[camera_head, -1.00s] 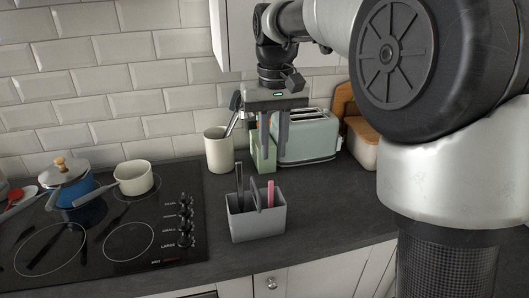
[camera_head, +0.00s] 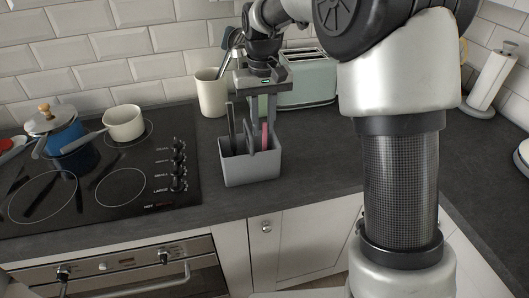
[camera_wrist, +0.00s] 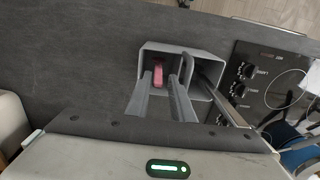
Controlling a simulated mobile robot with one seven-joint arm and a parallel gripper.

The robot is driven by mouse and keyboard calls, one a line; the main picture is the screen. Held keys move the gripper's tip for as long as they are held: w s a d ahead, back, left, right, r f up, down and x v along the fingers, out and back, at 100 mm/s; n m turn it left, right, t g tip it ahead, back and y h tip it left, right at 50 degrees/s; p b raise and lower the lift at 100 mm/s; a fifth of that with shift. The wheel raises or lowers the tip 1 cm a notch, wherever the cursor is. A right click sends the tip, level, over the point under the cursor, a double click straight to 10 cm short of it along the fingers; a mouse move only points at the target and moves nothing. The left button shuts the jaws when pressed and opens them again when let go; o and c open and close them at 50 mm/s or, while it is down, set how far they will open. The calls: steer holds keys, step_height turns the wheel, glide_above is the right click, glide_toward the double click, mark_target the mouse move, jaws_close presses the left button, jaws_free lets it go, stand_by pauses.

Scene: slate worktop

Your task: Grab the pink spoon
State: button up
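The pink spoon (camera_head: 264,136) stands upright in the right part of the grey utensil holder (camera_head: 250,173), with only its handle end showing. It also shows in the wrist view (camera_wrist: 157,80), inside the holder (camera_wrist: 206,56). My gripper (camera_head: 261,118) points down just above the holder. It is open, and its two fingers sit apart on either side of the pink handle in the wrist view. I cannot tell whether either finger touches it. The spoon's lower part is hidden by the holder wall.
A black utensil (camera_head: 231,125) and a grey one stand beside the spoon. A cream utensil crock (camera_head: 211,95) and a green toaster (camera_head: 308,82) stand behind. The hob (camera_head: 105,180) with a blue pot (camera_head: 62,142) and white saucepan (camera_head: 124,123) is left. Worktop right of the holder is clear.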

mark_target(264, 139)
steer(key=shift+d+f, duration=0.2)
steer(key=shift+f, duration=2.5)
jaws_close()
